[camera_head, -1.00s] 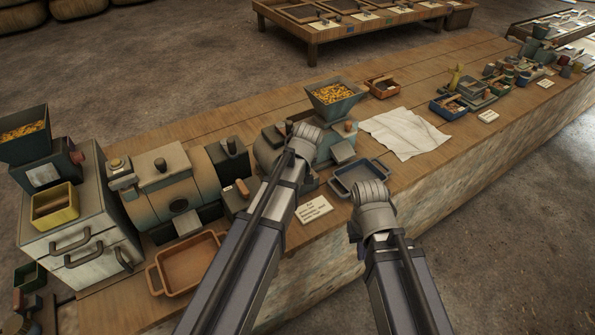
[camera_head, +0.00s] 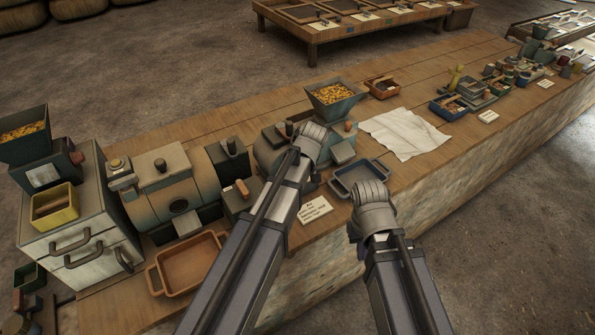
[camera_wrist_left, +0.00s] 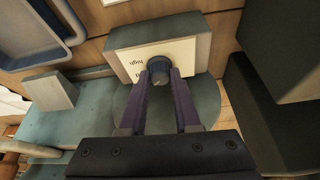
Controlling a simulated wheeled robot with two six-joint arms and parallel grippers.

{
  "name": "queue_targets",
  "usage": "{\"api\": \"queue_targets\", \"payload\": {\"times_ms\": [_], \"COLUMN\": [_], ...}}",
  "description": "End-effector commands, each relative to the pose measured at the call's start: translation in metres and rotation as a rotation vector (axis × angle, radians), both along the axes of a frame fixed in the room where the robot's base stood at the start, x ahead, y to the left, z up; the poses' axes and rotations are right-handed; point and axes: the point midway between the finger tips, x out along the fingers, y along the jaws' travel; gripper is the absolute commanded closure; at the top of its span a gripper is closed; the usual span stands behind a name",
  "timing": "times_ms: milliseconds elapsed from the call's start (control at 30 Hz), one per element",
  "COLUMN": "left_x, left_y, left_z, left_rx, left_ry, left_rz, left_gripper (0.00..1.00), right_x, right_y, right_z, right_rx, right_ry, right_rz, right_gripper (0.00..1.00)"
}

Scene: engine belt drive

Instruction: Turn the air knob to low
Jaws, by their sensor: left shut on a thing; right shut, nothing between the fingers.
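The air knob (camera_wrist_left: 158,76) is a small dark round knob on the pale front plate of a grey box (camera_wrist_left: 160,33). The plate carries lettering that reads "high" upside down; other lettering is partly covered. My left gripper (camera_wrist_left: 160,82) has its two fingers on either side of the knob and is shut on it. In the head view the left wrist (camera_head: 312,140) hides the knob and its box. My right gripper (camera_head: 371,192) hangs near the bench's front edge, apart from the knob; it is shut and its fingertips are hard to make out.
A blue tray (camera_head: 345,187) lies between the two wrists. A hopper of yellow grains (camera_head: 336,97) stands behind the left wrist. A white card (camera_head: 314,210) lies at the bench front. A white cloth (camera_head: 405,134) lies right of the hopper, and a brown tray (camera_head: 190,267) at the left.

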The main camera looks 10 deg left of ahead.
Motion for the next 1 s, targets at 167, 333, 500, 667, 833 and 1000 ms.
{"api": "queue_targets", "payload": {"times_ms": [167,333,500,667,833,1000], "left_x": [0.0028,0.0038,0.0048,0.0052,0.0055,0.0053], "left_y": [-0.0016,-0.0024,-0.0024,-0.0026,-0.0025,-0.0025], "left_z": [-0.0001,-0.0001,-0.0001,-0.0001,-0.0001,-0.0001], "left_rx": [-0.001,-0.001,0.0,0.0,0.0,-0.001], "left_ry": [0.001,0.001,0.0,0.001,0.001,0.001], "left_rz": [0.157,0.318,0.477,0.612,0.732,0.82], "left_gripper": [1.0,1.0,1.0,1.0,1.0,1.0], "right_x": [0.0,0.0,0.0,0.0,0.0,0.0], "right_y": [0.0,0.0,0.0,0.0,0.0,0.0], "right_z": [0.0,0.0,0.0,0.0,0.0,0.0], "right_rx": [0.0,0.0,0.0,0.0,0.0,0.0], "right_ry": [0.0,0.0,0.0,0.0,0.0,0.0], "right_rz": [0.0,0.0,0.0,0.0,0.0,0.0], "right_gripper": [1.0,1.0,1.0,1.0,1.0,1.0]}}
